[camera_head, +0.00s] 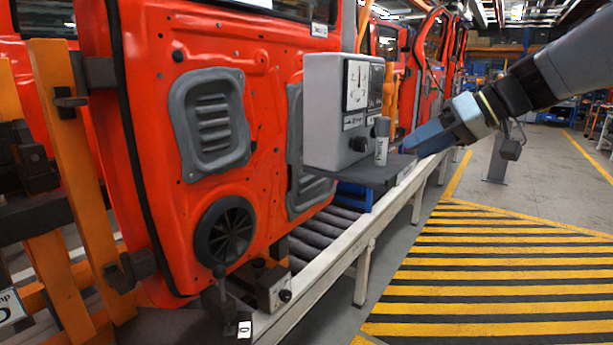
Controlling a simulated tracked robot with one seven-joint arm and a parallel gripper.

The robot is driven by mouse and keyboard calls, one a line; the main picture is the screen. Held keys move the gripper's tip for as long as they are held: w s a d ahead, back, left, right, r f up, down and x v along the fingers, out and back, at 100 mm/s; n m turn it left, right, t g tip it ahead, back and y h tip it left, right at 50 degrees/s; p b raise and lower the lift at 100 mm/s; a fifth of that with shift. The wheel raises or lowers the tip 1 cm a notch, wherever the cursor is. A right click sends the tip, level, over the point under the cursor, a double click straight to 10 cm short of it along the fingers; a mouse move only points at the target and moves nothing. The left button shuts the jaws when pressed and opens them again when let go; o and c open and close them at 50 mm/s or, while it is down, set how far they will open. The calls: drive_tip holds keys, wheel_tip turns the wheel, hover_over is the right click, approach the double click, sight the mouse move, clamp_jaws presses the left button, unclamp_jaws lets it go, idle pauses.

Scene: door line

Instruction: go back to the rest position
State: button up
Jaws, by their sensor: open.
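My gripper (408,145) is at the end of my arm, which comes in from the upper right. Its blue fingers point left toward a small grey cylinder (382,141) with a dark grey top. The cylinder stands upright on a dark shelf (365,174). The fingertips appear just right of the cylinder; I cannot tell whether they touch it. The gap between the fingers is not clear from this angle. Nothing shows in the gripper.
A grey control box (325,110) with a dial and labels stands behind the cylinder. A large orange-red door panel (165,130) fills the left, above a roller conveyor (310,243) with a pale rail (318,287). Yellow-black striped floor (490,270) lies open at right.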

drive_tip(key=s+d+f+m+h, duration=0.1)
drive_tip(key=s+f+m+h, duration=0.4)
drive_tip(key=s+f+h, duration=0.4)
drive_tip(key=s+f, duration=0.2)
drive_tip(key=s, duration=0.2)
drive_tip(key=shift+s+d+f+m, duration=0.15)
drive_tip(key=shift+d+f+m, duration=0.05)
drive_tip(key=shift+f+m, duration=0.15)
